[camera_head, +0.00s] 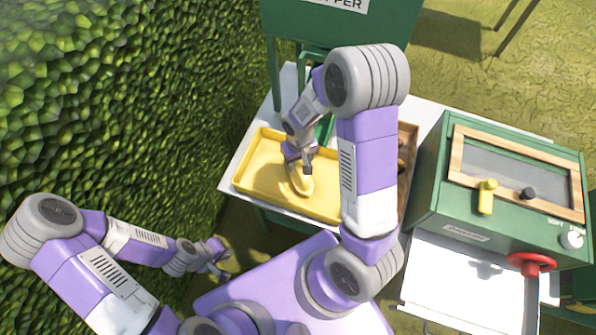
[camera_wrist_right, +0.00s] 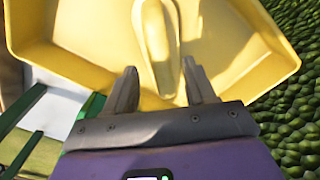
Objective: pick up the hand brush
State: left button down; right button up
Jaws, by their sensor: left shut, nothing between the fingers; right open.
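The hand brush (camera_head: 301,185) is yellow and lies in a yellow tray (camera_head: 262,187) on a white-topped table. In the right wrist view, its long rounded yellow handle (camera_wrist_right: 157,42) extends up the picture from between the fingertips. My right gripper (camera_head: 302,168) is right above the brush; in the right wrist view its two fingers (camera_wrist_right: 158,82) are open, one on each side of the handle's near end. I cannot tell whether they touch it. The arm hides part of the tray. My left gripper (camera_head: 221,262) is shut and empty, low at the left near the hedge.
A green machine (camera_head: 500,190) with a wood-framed window, yellow handle and red wheel stands to the right. A green hopper (camera_head: 345,25) rises behind the tray. A brown wooden tray (camera_head: 408,150) is partly hidden by my right arm. A tall hedge (camera_head: 110,100) borders the left.

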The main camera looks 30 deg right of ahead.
aim_at(298, 167)
notch_tip(298, 167, down, 4)
jog(key=shift+f+b, duration=0.15)
jog(key=shift+b, duration=0.2)
grip_shut()
